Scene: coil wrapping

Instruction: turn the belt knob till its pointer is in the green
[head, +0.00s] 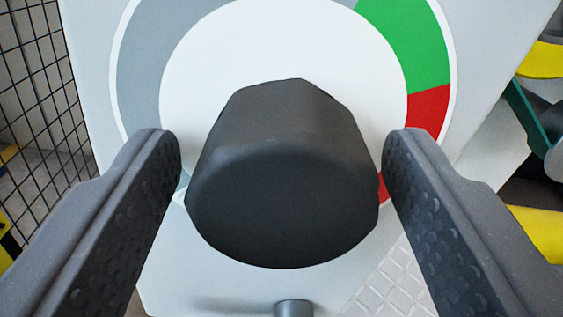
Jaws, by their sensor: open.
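The black belt knob (282,185) sticks out from a white dial plate (225,50) in the middle of the head view. A ring around the plate is grey (145,75) on the left, green (408,45) at the upper right and red (428,112) below the green. I see no pointer on the knob; the knob itself and my fingers hide the lower part of the dial. My gripper (282,150) is open, with one finger on each side of the knob. A gap shows between each fingertip and the knob.
A black mesh fence (45,90) stands at the left. Yellow parts (540,60) and a teal bar (527,115) are at the right. A short grey peg (294,308) sticks out below the knob. Metal tread plate (393,285) shows at the bottom right.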

